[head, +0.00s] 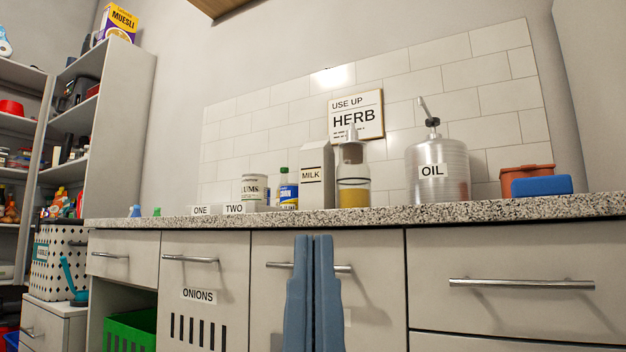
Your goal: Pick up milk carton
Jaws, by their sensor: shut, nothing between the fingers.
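The milk carton (317,190) is a pale grey-white box with a gabled top and a "MILK" label. It stands upright on the speckled countertop (380,213), between a bottle with a blue label (287,190) and a glass pump dispenser (353,180). My gripper (311,240) shows at the bottom centre as two blue fingers pointing up. They are shut together and empty. In the picture the fingertips lie below the carton, in front of the drawer with a bar handle (340,268). The gripper is apart from the carton.
A metal oil can (437,175), a reddish-brown container (520,180) and a blue block (541,186) stand to the right. A "LUMS" tin (254,190) and small cards "ONE" (201,210) and "TWO" (234,209) are left. A sign (356,115) and tiled wall are behind.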

